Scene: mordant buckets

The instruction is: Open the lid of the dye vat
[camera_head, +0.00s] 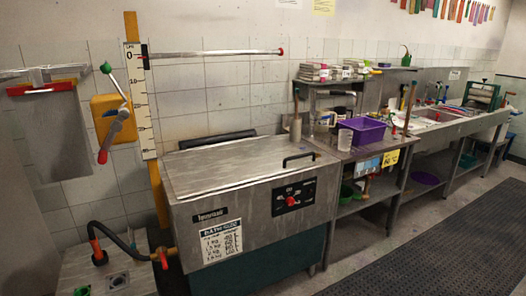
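The dye vat (250,206) is a large steel box in the middle of the head view, with a dark lower body. Its flat steel lid (232,160) lies shut on top. A black bar handle (300,157) stands on the lid near its right front edge. The vat's front has a black control panel with a red knob (291,201) and a white printed label (222,242). Neither of my grippers is in view.
A wall lever (117,122) with red and green ends and a yellow post (157,190) stand left of the vat. A bench with a purple tub (362,130) adjoins its right side. A dark ribbed mat (440,245) covers clear floor at front right.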

